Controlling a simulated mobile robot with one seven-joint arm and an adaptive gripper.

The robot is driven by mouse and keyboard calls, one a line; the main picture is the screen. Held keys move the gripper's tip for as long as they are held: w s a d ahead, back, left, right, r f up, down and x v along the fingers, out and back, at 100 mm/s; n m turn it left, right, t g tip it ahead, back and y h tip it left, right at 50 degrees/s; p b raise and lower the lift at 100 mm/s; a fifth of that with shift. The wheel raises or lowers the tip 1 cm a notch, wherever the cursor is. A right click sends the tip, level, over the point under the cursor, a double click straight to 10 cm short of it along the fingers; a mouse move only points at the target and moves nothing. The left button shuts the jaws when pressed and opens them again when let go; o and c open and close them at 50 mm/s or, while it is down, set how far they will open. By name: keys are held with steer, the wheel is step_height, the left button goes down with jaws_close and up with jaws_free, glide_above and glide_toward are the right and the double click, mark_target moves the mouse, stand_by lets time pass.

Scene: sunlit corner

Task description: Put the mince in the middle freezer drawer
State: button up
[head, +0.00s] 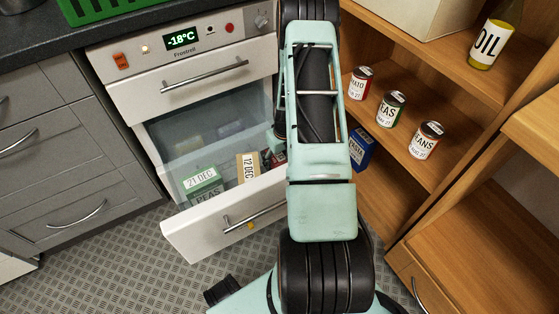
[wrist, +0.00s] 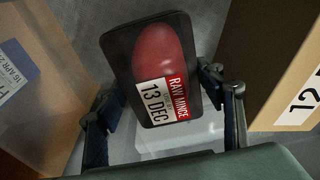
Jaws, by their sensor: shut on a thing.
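The raw mince (wrist: 152,62) is a dark tray with red meat and a label dated 13 DEC. My gripper (wrist: 168,100) is shut on it, one finger on each side. In the head view my arm hides most of the gripper; a bit of dark and red beside the arm may be the mince. The freezer (head: 190,40) shows -18°C. Its top drawer (head: 180,82) is shut. The drawer below it (head: 225,222) is pulled out, and the mince is over or in it, among boxes; whether it touches the drawer floor I cannot tell.
The open drawer holds a green peas box (head: 203,184) dated 21 DEC and a tan box (head: 247,168) dated 12 DEC. A box dated 16 APR (wrist: 15,85) is left of the mince. A wooden shelf (head: 400,150) with cans and a blue pasta box (head: 361,150) stands right.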

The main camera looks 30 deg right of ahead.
steer(key=shift+r, duration=0.1)
steer(key=shift+f, duration=0.2)
steer(key=o, duration=1.4)
steer(key=shift+r, duration=0.1)
steer(key=r+p, duration=0.1)
steer(key=r, duration=0.3)
steer(key=s+r+p, duration=0.1)
steer(key=r, duration=0.3)
steer(key=r+p, duration=0.1)
steer(key=r, duration=0.3)
steer(key=shift+s+p, duration=0.4)
steer(key=shift+a+r, duration=0.1)
steer(key=shift+r, duration=0.05)
